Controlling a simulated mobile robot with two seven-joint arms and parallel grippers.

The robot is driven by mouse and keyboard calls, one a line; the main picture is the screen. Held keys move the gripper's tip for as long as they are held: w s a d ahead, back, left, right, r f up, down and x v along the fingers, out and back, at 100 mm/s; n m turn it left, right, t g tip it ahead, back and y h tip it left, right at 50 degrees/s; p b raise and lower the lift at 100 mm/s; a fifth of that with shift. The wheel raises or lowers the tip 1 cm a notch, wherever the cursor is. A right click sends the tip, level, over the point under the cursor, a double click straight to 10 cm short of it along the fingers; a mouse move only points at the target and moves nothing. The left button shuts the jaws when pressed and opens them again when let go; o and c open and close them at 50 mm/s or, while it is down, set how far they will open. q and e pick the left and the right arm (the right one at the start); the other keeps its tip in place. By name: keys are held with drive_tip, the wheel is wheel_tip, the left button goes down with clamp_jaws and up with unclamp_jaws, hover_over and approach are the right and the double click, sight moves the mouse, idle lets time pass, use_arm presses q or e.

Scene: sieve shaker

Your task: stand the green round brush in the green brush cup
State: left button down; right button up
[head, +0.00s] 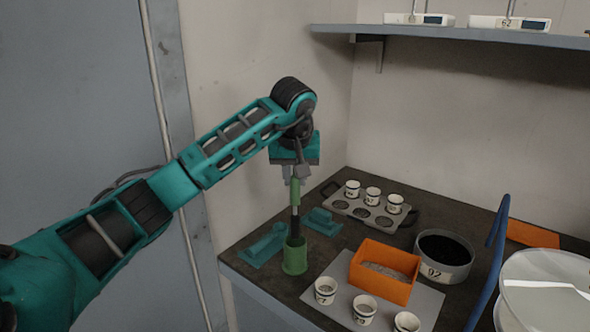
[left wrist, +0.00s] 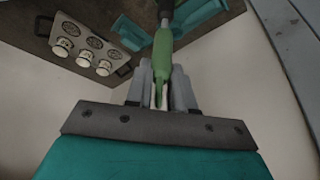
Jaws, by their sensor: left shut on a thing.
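The green round brush (head: 295,193) has a green handle and a dark lower end. My left gripper (head: 293,178) is shut on its handle and holds it upright, dark end down. The brush handle also shows between the fingers in the left wrist view (left wrist: 161,58). The green brush cup (head: 295,257) stands on the bench near its left front edge. The brush's dark end is directly above the cup's mouth or inside its rim; I cannot tell how deep. My right gripper is not in view.
Teal holders (head: 265,245) stand beside the cup. A grey tray (head: 342,207) with small white cups is behind. An orange bin (head: 383,270), more white cups (head: 325,290) and a round sieve (head: 443,257) are to the right. A wall shelf (head: 450,36) is above.

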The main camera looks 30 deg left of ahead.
sight(295, 188)
use_arm(q)
drive_tip(key=shift+f+b, duration=1)
drive_tip(key=shift+f, duration=1.65)
drive_tip(key=c, duration=0.9)
unclamp_jaws()
drive_tip(key=v, duration=1.3)
drive_tip(key=shift+p, duration=0.3)
